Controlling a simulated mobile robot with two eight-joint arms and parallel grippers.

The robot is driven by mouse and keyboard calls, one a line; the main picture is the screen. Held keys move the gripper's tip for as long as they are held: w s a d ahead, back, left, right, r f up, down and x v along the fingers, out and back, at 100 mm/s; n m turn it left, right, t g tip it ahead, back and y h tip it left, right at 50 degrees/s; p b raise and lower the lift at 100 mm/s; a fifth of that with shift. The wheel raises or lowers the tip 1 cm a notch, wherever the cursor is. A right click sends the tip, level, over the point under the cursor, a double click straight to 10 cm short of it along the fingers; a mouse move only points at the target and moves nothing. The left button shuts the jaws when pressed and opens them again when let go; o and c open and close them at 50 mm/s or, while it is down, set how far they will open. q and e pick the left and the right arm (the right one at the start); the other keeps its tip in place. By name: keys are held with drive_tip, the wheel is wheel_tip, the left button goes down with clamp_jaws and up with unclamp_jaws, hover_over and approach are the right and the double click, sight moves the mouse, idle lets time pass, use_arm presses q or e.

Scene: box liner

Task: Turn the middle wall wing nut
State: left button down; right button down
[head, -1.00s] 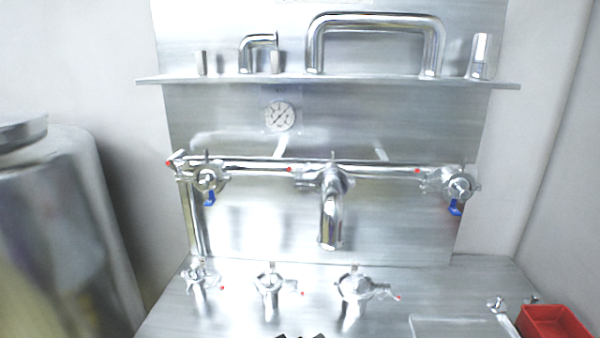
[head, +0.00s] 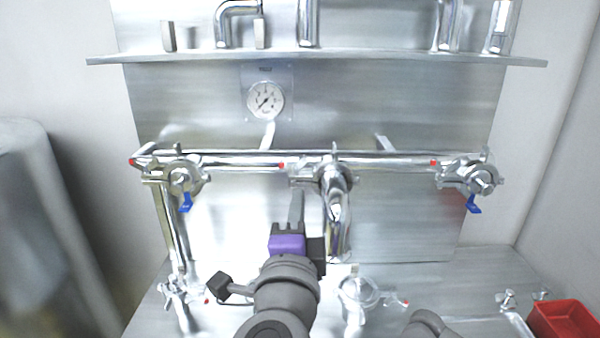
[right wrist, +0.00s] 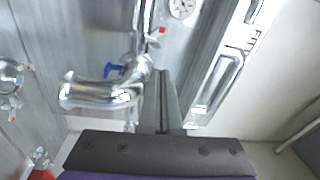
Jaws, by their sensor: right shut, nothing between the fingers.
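The middle wall wing nut (head: 296,169), with a red tip, sits on the left side of the middle pipe clamp (head: 333,174) on the horizontal wall pipe. In the right wrist view the red-tipped wing nut (right wrist: 155,38) shows beyond the fingertips, near the bent spout (right wrist: 100,93). My right gripper (head: 297,194) points up at the wall, just below the wing nut and left of the spout, apparently without touching the nut. Its fingers (right wrist: 165,78) are shut and empty. My left gripper is not in view.
Similar clamps with blue handles stand at left (head: 184,176) and right (head: 480,178). A gauge (head: 265,100) and a shelf (head: 330,58) are above. Several fittings stand on the counter below, including a clamp (head: 358,291). A red bin (head: 562,320) is at lower right.

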sight(293, 165)
drive_tip(key=w+d+m+h, duration=0.1)
drive_tip(key=w, duration=0.2)
drive_tip(key=w+d+m+g+h, duration=0.1)
drive_tip(key=w, duration=0.2)
drive_tip(key=w+d+m+p, duration=0.1)
drive_tip(key=w, duration=0.2)
drive_tip(key=shift+r+h, duration=0.15)
drive_tip(key=shift+h, duration=0.25)
drive_tip(key=w+a, duration=0.2)
drive_tip(key=shift+w+a, duration=0.15)
drive_tip(key=shift+w, duration=0.25)
